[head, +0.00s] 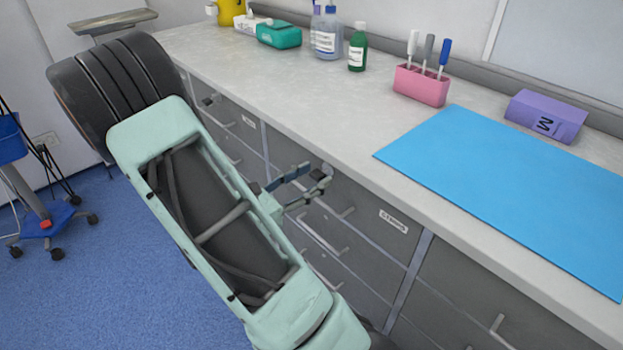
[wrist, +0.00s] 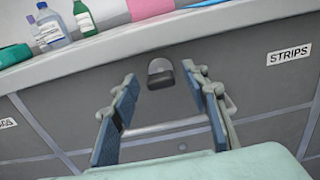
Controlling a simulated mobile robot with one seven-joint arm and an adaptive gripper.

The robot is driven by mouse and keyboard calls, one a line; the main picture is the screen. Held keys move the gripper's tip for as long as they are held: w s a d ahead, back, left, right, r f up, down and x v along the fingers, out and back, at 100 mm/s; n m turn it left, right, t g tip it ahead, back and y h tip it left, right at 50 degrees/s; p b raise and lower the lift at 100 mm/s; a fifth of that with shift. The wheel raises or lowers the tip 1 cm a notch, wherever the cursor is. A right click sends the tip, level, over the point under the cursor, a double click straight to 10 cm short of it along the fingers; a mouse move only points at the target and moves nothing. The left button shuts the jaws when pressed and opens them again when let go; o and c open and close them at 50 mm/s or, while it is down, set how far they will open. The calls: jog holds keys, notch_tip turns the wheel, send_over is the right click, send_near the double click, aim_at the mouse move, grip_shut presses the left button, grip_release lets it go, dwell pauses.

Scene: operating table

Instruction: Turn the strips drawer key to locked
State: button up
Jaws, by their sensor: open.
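The strips drawer (head: 365,222) is a grey drawer front under the counter, with a STRIPS label (wrist: 289,54) at the right in the wrist view. A small rounded key or lock knob (wrist: 160,73), silver above and dark below, sits on this front just under the counter edge. My gripper (head: 314,174) is open at the drawer front. In the wrist view its blue-padded fingers stand left and right of the knob, with visible gaps on both sides. I cannot tell how deep the fingertips reach. In the head view the knob is hidden or too small to make out.
The counter (head: 310,110) overhangs the drawers. The drawer handle (wrist: 165,127) runs below the knob, between my fingers in the wrist view. A blue mat (head: 510,190), pink holder (head: 421,86), purple box (head: 546,117) and green bottle (head: 358,48) stand on the counter.

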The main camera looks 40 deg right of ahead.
jog(key=shift+d, duration=0.15)
jog(key=shift+c, duration=0.3)
grip_shut()
